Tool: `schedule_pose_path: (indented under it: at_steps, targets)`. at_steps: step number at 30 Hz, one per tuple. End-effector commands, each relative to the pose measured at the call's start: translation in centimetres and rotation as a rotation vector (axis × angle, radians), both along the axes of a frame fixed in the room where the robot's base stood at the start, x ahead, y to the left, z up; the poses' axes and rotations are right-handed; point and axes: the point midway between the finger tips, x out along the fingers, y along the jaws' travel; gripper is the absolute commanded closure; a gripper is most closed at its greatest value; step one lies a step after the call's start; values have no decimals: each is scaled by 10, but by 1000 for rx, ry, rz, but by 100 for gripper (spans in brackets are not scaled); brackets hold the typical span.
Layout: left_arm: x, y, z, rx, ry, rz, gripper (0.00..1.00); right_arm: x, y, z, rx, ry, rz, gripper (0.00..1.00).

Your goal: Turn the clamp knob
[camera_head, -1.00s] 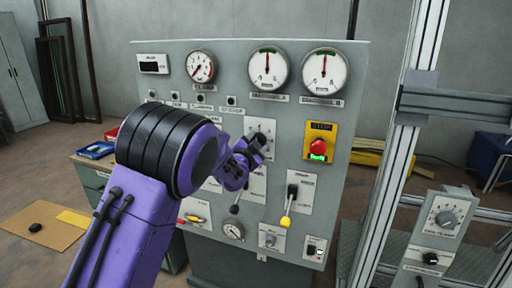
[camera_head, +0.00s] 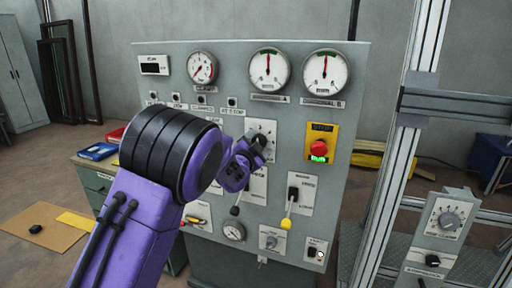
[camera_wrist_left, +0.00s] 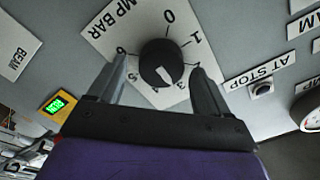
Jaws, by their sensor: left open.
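The clamp knob (camera_wrist_left: 160,63) is a round black knob with a white mark, on a white plate (camera_wrist_left: 122,32) lettered "MP BAR" with numbers around it. In the left wrist view the white mark points down, toward the 3 side. My left gripper (camera_wrist_left: 160,80) is open, with one finger on each side of the knob and gaps showing between. In the head view the left gripper (camera_head: 257,142) is at the dial plate (camera_head: 262,126) and hides most of the knob. My right gripper is not in view.
The grey panel (camera_head: 225,55) carries a small clamp gauge (camera_head: 202,67), two large gauges, a red stop button (camera_head: 319,147) on yellow, and levers (camera_head: 289,208) below. A metal frame post (camera_head: 400,150) stands to the right. In the wrist view an "AT STOP" lamp (camera_wrist_left: 261,88) is beside the plate.

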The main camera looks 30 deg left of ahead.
Motion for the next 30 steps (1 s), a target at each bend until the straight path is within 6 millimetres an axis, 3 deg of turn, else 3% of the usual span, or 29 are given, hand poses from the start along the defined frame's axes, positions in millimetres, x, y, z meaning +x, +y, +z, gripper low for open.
schedule_pose_path:
  at_steps: [4, 9, 15, 30]
  targets:
    - [-20, -5, -4, 2, 0, 0, 22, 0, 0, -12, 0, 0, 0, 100]
    - [-62, -15, -3, 4, -2, 0, 22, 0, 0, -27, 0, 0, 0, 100]
    - [-95, -24, -2, 2, 0, -1, 22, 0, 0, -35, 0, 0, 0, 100]
    - [-101, -25, 0, 1, 0, 0, 22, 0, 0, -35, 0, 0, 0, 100]
